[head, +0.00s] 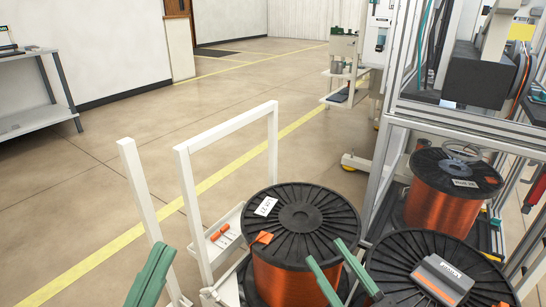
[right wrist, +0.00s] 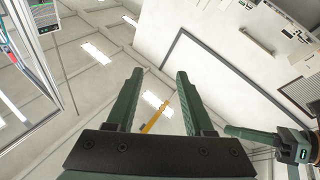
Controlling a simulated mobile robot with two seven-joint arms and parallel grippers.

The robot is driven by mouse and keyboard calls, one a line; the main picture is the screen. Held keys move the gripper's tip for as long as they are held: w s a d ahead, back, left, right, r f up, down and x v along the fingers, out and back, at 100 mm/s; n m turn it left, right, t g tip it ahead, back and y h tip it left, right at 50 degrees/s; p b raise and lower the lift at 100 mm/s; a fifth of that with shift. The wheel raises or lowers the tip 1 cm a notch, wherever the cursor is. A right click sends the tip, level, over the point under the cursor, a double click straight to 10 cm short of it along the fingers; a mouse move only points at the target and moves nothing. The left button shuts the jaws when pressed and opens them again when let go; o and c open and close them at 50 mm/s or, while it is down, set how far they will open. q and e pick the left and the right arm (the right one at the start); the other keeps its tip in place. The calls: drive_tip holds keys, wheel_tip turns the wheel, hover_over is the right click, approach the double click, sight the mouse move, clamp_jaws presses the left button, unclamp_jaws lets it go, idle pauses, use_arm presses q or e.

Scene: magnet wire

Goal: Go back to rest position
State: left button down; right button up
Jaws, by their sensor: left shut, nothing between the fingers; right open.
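My left gripper (head: 158,252) is at the bottom left of the head view, its green fingers shut together with nothing between them. It also shows from the side at the right of the right wrist view (right wrist: 232,131). My right gripper (head: 325,250) has its green fingers apart and empty. In the head view its fingers overlap the near spool. In the right wrist view its open fingers (right wrist: 160,73) point up toward the ceiling and walls. A copper wire spool (head: 302,212) with a black flange and white label stands on a cart, below and beyond the grippers.
A white cart frame (head: 186,205) rises left of the spool. Another spool (head: 408,258) with a grey-orange device (head: 441,279) stands right. A third spool (head: 455,200) sits inside the metal machine frame (head: 388,165). A grey table (head: 36,119) stands far left. Open floor (head: 110,170) lies left.

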drive_tip(key=s+d+r+n+t+y+p, duration=0.2)
drive_tip(key=s+d+r+t, duration=0.15)
drive_tip(key=s+r, duration=0.65)
use_arm(q)
drive_tip(key=w+a+f+n+g+y+p, duration=0.3)
drive_tip(key=w+f+n+g+y+p, duration=0.35)
drive_tip(key=p, duration=0.65)
use_arm(e)
drive_tip(key=w+d+f+m+g+h, duration=0.2)
drive_tip(key=w+f+m+g+h, duration=0.3)
drive_tip(key=w+f+m+h, duration=0.25)
use_arm(q)
drive_tip(key=s+f+n+g+y+p, duration=0.2)
drive_tip(key=s+f+g+p, duration=0.1)
drive_tip(key=f, duration=0.4)
drive_tip(key=s+a+f+n+g+y+p, duration=0.1)
drive_tip(key=s+f+n+g+y+p, duration=0.1)
drive_tip(key=s+f+p, duration=0.4)
drive_tip(key=shift+f+g+y+p, duration=0.45)
drive_tip(key=shift+g+y+p, duration=0.3)
drive_tip(key=shift+p, duration=0.4)
use_arm(e)
drive_tip(key=s+d+f+m+g+h, duration=0.2)
drive_tip(key=s+f+g, duration=0.6)
drive_tip(key=f, duration=0.4)
drive_tip(key=shift+s+f+h, duration=0.2)
drive_tip(key=shift+s+h, duration=0.4)
drive_tip(key=shift+h, duration=0.15)
